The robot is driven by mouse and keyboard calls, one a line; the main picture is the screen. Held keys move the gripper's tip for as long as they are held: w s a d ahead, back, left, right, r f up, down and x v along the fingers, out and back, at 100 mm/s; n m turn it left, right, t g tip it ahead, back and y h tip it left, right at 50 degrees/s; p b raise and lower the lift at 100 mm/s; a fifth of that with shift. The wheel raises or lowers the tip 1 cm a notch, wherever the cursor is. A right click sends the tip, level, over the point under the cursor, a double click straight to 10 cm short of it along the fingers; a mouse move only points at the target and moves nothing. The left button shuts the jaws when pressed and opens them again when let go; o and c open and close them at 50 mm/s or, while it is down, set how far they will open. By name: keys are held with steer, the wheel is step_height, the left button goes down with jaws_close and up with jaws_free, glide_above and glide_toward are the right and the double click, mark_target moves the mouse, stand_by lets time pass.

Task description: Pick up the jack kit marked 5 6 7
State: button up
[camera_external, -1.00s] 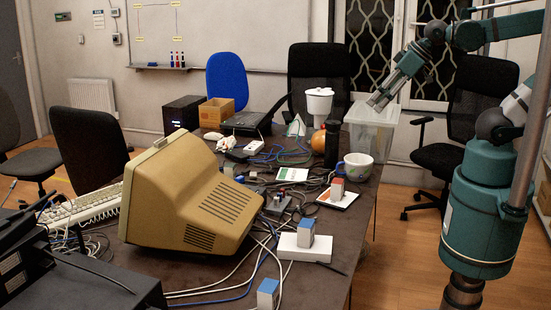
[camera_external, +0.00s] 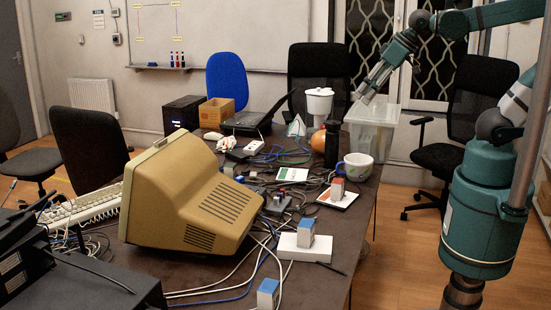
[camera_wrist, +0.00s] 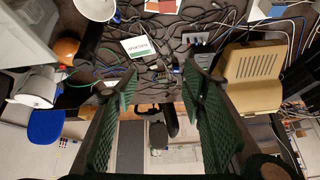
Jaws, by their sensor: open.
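Three small box-like kits stand on the table, and no markings on them can be read. One blue-and-white kit (camera_external: 268,293) is at the front edge. A second blue-and-white kit (camera_external: 305,233) stands on a white block. A red-and-white kit (camera_external: 337,188) stands on a white plate near the mug; a red item (camera_wrist: 165,5) at the top edge of the wrist view may be this one. My gripper (camera_external: 360,97) is in the air above the clear bin at the table's far right, well away from the kits. In the wrist view my gripper (camera_wrist: 158,82) is open and empty.
A beige monitor (camera_external: 195,195) fills the table's left middle. Tangled cables (camera_external: 280,160) cover the centre. A mug (camera_external: 357,166), dark bottle (camera_external: 332,145), orange ball (camera_external: 318,141) and white jug (camera_external: 319,102) stand towards the right and back. A clear bin (camera_external: 372,138) is below my gripper.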

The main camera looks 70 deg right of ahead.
steer(key=w+r+m+g, duration=0.2)
steer(key=w+m, duration=0.2)
steer(key=w, duration=1.1)
steer(key=m+g+h+b, duration=0.2)
steer(key=m+g, duration=0.2)
steer(key=m, duration=0.7)
glide_above(226, 166)
steer(key=f, duration=3)
steer(key=shift+s+a, duration=0.25)
steer(key=shift+a, duration=0.15)
steer(key=shift+w+f, duration=0.25)
steer(key=shift+f, duration=0.4)
steer(key=shift+d+f, duration=0.2)
steer(key=shift+f, duration=1.05)
